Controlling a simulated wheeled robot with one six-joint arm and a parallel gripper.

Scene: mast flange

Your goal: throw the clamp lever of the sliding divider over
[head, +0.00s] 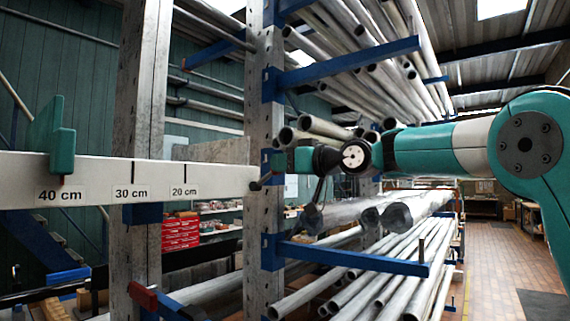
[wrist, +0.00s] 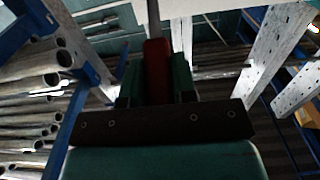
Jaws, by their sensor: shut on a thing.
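My gripper (wrist: 157,80) has its teal fingers shut on either side of the red grip of the clamp lever (wrist: 156,60) in the wrist view. The lever's dark rod runs up from the grip towards a pale beam at the top. In the head view my gripper (head: 278,162) is at the right end of the white beam (head: 100,172), in front of a post. A small dark rod (head: 262,182) shows there; the red grip is hidden. A teal divider plate (head: 62,150) stands on the beam above the 40 cm label, with a small red mark below it.
Grey worn posts (head: 265,225) and blue rack arms (head: 350,257) stand close around my gripper. Metal pipes (head: 390,212) lie on the arms to the right, above and below. Red boxes (head: 180,230) are on shelves behind. The brick floor at the right is open.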

